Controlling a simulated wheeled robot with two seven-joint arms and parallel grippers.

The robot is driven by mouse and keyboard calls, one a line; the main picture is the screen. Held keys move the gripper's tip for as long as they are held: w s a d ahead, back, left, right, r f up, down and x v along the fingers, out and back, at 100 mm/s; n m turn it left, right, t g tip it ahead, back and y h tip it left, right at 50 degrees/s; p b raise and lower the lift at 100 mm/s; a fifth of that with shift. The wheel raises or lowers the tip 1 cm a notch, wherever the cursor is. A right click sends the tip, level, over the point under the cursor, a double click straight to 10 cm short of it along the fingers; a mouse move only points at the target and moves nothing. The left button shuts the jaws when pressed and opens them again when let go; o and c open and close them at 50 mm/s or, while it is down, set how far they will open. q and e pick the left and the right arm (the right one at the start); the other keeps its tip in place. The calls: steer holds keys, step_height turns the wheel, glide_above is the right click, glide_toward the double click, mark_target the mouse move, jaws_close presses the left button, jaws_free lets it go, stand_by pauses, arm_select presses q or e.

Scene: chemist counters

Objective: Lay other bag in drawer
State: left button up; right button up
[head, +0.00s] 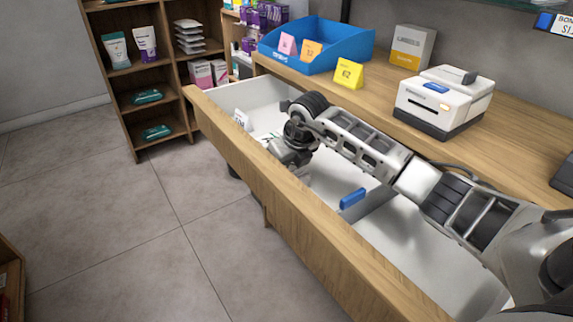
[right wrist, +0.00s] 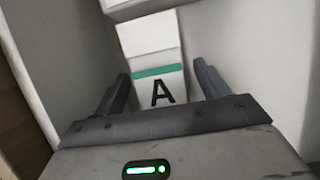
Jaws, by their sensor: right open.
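In the right wrist view a white bag (right wrist: 152,42) with a green stripe and a black letter A lies between the two fingers of my right gripper (right wrist: 161,72). The gripper is open, with a gap at both sides of the bag. In the head view my right gripper (head: 287,152) reaches down into the open drawer (head: 245,165) near its far end; its fingertips are hidden. A white piece with dark marks (head: 241,119) stands in the drawer's far corner. A white and green patch (head: 270,135) shows beside the gripper. My left gripper is not in view.
A blue divider clip (head: 352,198) sits in the drawer, whose near part looks empty. The counter above bears a blue bin (head: 318,45), a yellow card (head: 348,74), a white printer (head: 443,103) and a box (head: 411,46). A wooden shelf (head: 128,85) stands behind.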

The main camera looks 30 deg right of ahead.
steer(key=shift+r, duration=0.1)
steer(key=shift+s+r+p, duration=0.1)
steer(key=shift+r+p, duration=0.25)
steer(key=shift+p, duration=0.05)
arm_select(q)
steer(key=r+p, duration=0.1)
steer(key=p, duration=0.2)
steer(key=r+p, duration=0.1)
steer(key=p, duration=0.2)
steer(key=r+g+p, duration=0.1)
steer(key=p, duration=0.2)
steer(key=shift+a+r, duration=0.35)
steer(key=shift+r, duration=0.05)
arm_select(e)
steer(key=v, duration=1.1)
steer(key=shift+r, duration=0.1)
